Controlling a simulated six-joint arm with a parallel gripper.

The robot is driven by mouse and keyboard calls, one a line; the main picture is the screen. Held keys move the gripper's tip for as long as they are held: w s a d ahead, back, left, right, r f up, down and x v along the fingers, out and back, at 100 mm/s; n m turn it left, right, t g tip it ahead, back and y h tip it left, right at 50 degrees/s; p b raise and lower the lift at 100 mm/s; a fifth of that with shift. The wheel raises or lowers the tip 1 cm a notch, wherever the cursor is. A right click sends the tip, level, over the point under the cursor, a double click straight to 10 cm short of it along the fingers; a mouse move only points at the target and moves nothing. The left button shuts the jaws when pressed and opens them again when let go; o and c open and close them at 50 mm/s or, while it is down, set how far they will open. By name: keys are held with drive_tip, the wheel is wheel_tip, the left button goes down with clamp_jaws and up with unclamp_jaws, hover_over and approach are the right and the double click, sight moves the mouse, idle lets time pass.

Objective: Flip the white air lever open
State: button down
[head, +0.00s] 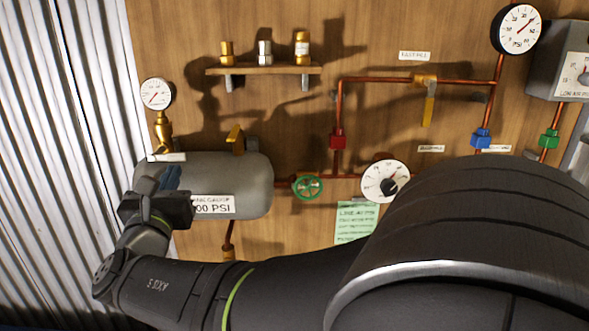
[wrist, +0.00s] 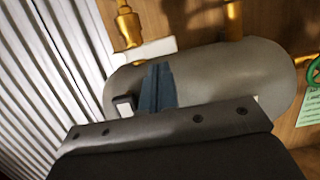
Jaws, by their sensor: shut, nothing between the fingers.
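The white air lever (head: 167,157) is a short flat bar at the foot of the brass fitting (head: 162,130), above the left end of the grey tank (head: 250,175). It lies nearly level. In the wrist view the white lever (wrist: 150,50) runs to the right from near the brass fitting (wrist: 130,25), tilted slightly upward. My gripper (head: 168,175) is shut and empty in front of the tank's left end, just below the lever in the picture. In the wrist view its dark blue-grey fingers (wrist: 157,82) appear close under the lever. I cannot tell whether they touch it.
A gauge (head: 156,94) tops the brass fitting. A yellow lever (head: 235,138) stands on the tank, with a green handwheel (head: 307,187) to its right. A shelf (head: 262,70) holds brass and silver fittings. Corrugated metal (head: 65,150) lies to the left.

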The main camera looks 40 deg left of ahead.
sight(172, 157)
drive_tip(key=shift+w+d+r+n+g, duration=0.15)
drive_tip(key=shift+r+n+g, duration=0.2)
drive_tip(key=shift+n, duration=0.75)
drive_tip(key=n, duration=0.2)
drive_tip(key=r+n+g+y, duration=0.1)
drive_tip(key=shift+w+d+r+n, duration=0.15)
drive_tip(key=shift+w+d+n, duration=0.05)
drive_tip(key=shift+n, duration=0.2)
wheel_tip(172, 157, up, 2)
drive_tip(key=n+g, duration=0.1)
drive_tip(key=n, duration=0.2)
drive_tip(key=n+g, duration=0.1)
drive_tip(key=n, duration=0.2)
drive_tip(key=shift+r+n+y, duration=0.1)
drive_tip(key=shift+n+y, duration=0.2)
drive_tip(key=shift+s+a+r+n+g, duration=0.15)
drive_tip(key=shift+s+a+r+n, duration=0.05)
drive_tip(key=shift+r+n, duration=0.25)
drive_tip(key=shift+s+a+r+n+g, duration=0.15)
drive_tip(key=shift+s+a+r+n, duration=0.1)
drive_tip(key=shift+r+n, duration=0.15)
drive_tip(key=shift+s+a+r+n+g, duration=0.15)
drive_tip(key=shift+s+r+n, duration=0.05)
drive_tip(key=shift+r+n, duration=0.2)
drive_tip(key=shift+s+a+r, duration=0.1)
drive_tip(key=shift+r, duration=0.05)
drive_tip(key=r+v, duration=0.1)
drive_tip(key=v, duration=0.9)
